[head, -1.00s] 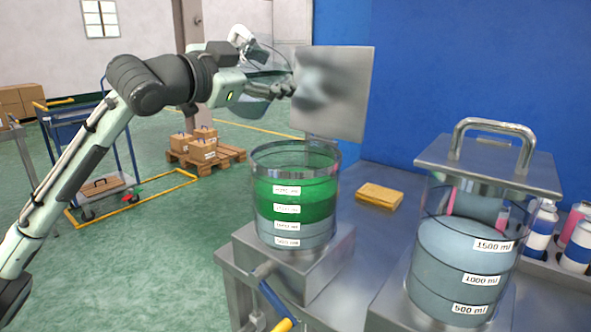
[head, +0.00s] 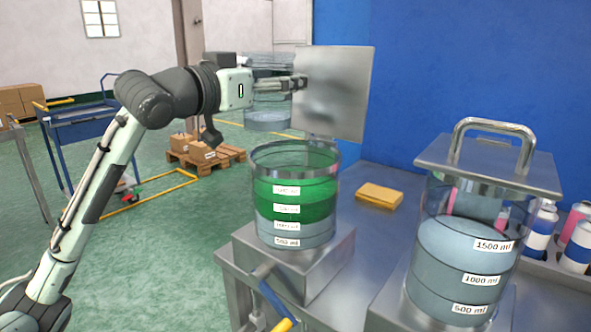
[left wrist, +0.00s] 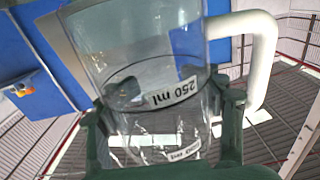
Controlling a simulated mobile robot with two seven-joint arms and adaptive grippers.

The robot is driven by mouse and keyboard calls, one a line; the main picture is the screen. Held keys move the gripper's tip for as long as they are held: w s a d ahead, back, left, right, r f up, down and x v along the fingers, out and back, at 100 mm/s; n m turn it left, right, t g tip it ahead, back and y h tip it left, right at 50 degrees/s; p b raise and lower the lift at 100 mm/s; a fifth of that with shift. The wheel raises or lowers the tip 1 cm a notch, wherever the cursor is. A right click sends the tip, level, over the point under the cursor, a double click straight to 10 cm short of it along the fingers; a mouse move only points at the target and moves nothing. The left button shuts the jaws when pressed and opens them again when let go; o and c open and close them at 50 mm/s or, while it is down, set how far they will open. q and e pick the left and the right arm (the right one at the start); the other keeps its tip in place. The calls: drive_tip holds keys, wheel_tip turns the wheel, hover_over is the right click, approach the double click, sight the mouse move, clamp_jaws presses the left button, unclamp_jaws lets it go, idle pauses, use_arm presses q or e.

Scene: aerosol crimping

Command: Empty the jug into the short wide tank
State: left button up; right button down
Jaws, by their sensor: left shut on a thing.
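My left gripper (head: 290,84) is shut on the clear jug (head: 267,119) and holds it roughly upright above and behind the open tank (head: 290,240). In the left wrist view the fingers (left wrist: 165,105) grip the sides of the jug (left wrist: 140,45), which has a white handle and a 250 ml label. Whether liquid is left in the jug is unclear. The open tank is clear, with a green band on its upper part and grey-blue contents below. Its metal lid (head: 345,95) stands raised behind it. My right gripper is not in view.
A second clear tank (head: 462,260) with a closed, handled metal lid (head: 490,165) stands at right, marked up to 1500 ml. A yellow cloth or sponge (head: 379,195) lies on the metal table (head: 362,235). Bottles (head: 541,227) stand at far right.

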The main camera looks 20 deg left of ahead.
use_arm(q)
drive_tip(key=shift+r, duration=2.55)
drive_tip(key=shift+s, duration=0.1)
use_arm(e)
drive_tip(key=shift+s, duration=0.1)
